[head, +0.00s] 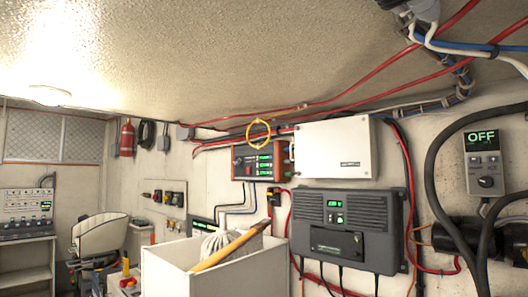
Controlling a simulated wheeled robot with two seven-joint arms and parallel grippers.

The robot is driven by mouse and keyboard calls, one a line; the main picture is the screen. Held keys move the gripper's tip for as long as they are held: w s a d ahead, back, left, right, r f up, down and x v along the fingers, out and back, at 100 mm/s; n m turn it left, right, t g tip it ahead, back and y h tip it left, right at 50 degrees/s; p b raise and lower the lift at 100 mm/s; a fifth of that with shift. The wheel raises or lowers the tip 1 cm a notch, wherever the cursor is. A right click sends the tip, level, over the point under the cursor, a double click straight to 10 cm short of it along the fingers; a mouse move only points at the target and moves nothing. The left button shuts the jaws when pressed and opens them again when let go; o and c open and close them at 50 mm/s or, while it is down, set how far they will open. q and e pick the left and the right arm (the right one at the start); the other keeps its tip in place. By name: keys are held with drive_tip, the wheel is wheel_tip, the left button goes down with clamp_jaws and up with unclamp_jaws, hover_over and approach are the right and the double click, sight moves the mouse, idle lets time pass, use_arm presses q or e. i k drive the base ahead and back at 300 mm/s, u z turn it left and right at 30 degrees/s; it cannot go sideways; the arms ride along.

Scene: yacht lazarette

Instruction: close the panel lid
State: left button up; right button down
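Neither of my grippers is in view. A white rectangular panel (335,148) is on the wall, right of centre. Beside its left edge is an orange-framed unit (258,163) with green displays. A dark grey unit (345,226) sits below the white panel, with a small green display and a raised dark flap-like piece (337,243) on its front. I cannot tell for sure which of these is the panel lid, or whether it is open.
A white open bin (205,277) with a wooden handle (230,248) and coiled rope stands in front, lower centre. Thick black cables (445,170) and a grey control box reading OFF (484,162) are at the right. A yellow ring (259,133) shows above the orange unit. A chair (100,235) stands far left.

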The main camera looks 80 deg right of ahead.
sight(328, 149)
drive_tip(key=i, duration=1.4)
drive_tip(key=z, duration=1.85)
